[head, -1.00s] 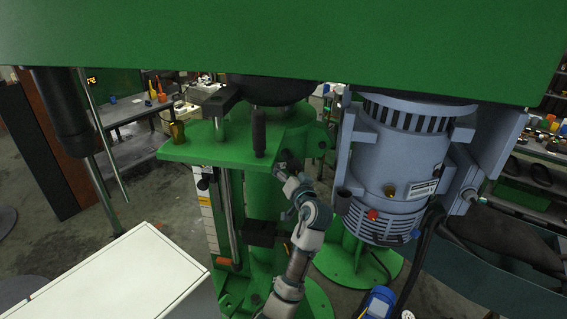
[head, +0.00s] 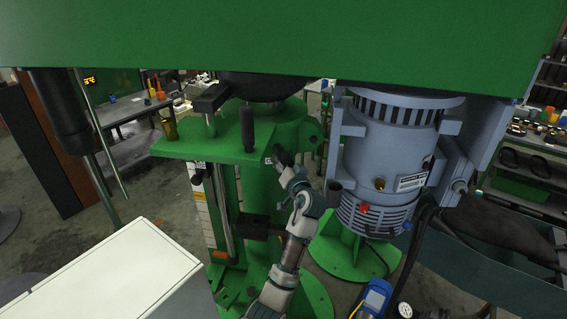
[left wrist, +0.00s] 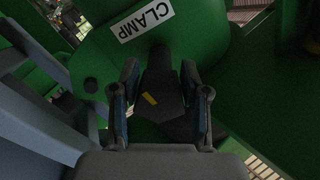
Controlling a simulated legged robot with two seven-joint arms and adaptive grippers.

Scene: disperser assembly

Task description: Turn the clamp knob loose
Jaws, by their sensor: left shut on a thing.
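The dark clamp knob (left wrist: 162,98) has a yellow mark and sits between my left gripper's two fingers in the left wrist view. A white label reading CLAMP (left wrist: 146,20) is on the green surface just beyond it. My left gripper (head: 278,153) is shut on the knob, at the side of the green machine column (head: 262,195) in the head view. The knob is mostly hidden there by the gripper. How far the knob is turned cannot be told. My right gripper is not in view.
A grey motor (head: 385,165) hangs close to the right of my left arm. A black upright handle (head: 247,130) stands on the green bracket to the left. A white box top (head: 110,280) fills the lower left. A large green beam (head: 280,35) spans the top.

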